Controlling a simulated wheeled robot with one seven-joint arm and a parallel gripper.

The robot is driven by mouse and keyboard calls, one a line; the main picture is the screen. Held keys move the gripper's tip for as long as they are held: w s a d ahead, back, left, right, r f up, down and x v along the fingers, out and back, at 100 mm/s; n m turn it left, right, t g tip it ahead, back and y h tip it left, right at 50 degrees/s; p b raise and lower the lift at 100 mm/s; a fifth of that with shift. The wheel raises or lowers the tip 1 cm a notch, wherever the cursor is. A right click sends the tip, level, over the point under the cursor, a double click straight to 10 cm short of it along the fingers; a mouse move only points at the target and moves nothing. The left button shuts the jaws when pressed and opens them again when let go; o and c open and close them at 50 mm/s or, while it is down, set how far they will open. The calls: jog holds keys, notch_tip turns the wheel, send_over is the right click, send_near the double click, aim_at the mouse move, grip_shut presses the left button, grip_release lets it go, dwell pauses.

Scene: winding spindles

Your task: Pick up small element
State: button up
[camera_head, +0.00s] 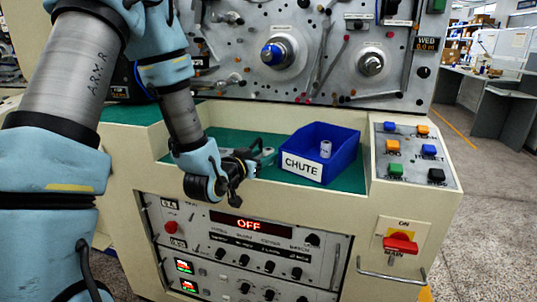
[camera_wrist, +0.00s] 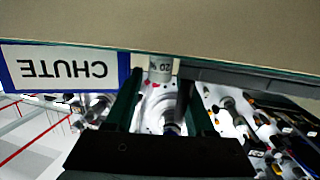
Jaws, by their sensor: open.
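The small element is a short pale grey cylinder (camera_head: 325,149) in the blue bin labelled CHUTE (camera_head: 345,165). My gripper (camera_head: 264,156) is open and empty, just left of the bin and apart from the element. In the wrist view my gripper's two dark fingers (camera_wrist: 159,88) stand apart, and the bin's label (camera_wrist: 62,68) appears upside down on the left.
The bin stands on a green shelf (camera_head: 233,142) of the beige machine. A panel of coloured buttons (camera_head: 412,152) is to its right. A metal face with spindles (camera_head: 277,52) rises behind. A red switch (camera_head: 400,243) sticks out at the front right.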

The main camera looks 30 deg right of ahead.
jog(key=shift+x, duration=1)
grip_shut()
